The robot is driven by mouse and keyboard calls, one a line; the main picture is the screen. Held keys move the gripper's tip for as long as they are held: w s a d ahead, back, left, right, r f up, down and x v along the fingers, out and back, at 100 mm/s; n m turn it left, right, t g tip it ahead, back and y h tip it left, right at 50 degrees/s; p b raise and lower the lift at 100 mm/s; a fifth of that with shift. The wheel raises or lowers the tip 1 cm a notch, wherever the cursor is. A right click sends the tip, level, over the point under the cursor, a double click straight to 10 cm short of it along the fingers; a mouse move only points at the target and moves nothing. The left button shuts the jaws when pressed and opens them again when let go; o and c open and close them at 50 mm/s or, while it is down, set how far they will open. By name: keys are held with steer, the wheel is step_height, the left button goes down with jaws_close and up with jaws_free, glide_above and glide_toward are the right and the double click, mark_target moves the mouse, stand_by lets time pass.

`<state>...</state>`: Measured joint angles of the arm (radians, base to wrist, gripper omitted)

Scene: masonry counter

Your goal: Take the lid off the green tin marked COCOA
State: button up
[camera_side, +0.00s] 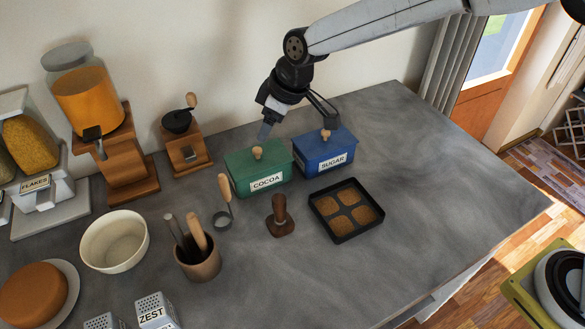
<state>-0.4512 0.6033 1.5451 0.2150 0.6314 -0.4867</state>
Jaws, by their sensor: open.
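The green tin marked COCOA (240,181) stands on the grey counter, left of a blue tin marked SUGAR (312,180). Its green lid (239,161) is on and has a wooden knob (257,153) on top. The blue tin also has a lid with a wooden knob (325,135). My gripper (296,122) is open and empty, its fingers spread wide. It hangs over the back of the two tins, with one finger above the cocoa tin and the other near the sugar knob. I cannot tell whether the right finger touches anything.
A dark tray (366,231) with brown-filled compartments lies in front of the sugar tin. A grinder (187,150) is left. The counter's right side is clear.

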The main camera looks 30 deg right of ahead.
mark_target(257, 149)
steer(key=shift+x, duration=1.3)
steer(key=shift+x, duration=2.6)
steer(key=shift+w, duration=0.1)
jaws_close()
